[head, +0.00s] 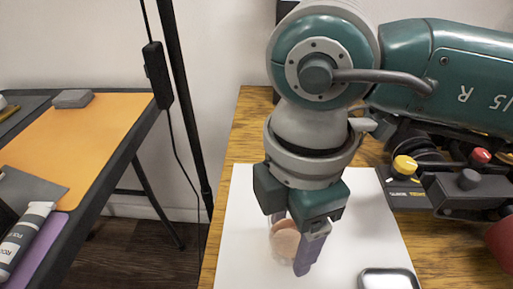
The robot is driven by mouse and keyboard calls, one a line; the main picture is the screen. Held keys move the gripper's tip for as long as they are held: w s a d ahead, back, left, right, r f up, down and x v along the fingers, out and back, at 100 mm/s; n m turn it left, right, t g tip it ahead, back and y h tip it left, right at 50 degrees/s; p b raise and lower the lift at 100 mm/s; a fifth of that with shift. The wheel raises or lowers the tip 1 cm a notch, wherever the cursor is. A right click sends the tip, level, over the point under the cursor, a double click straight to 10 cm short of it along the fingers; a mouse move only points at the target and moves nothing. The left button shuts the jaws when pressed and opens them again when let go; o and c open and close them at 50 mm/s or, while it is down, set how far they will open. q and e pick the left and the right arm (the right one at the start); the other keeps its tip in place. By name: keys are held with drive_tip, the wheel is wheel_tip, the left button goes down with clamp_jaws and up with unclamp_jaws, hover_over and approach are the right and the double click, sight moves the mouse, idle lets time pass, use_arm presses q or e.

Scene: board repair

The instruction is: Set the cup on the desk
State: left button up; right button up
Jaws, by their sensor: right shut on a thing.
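A small, partly see-through cup (284,243) with a pinkish-orange part shows between the fingers of my right gripper (291,247). The gripper points down and is shut on the cup, and its near finger hides part of the cup's right side. The cup is over the white sheet on the wooden desk (250,122). I cannot tell whether its base touches the sheet. My left gripper is not in view.
The white sheet (240,225) has free room left of the cup. A metal tin (388,279) lies at its front right. Dark equipment with a yellow knob (404,165) and a red knob (480,156) stands at right. Another table with an orange mat (85,140) is at left, across a gap.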

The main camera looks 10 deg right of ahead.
drive_tip(key=shift+f, duration=0.85)
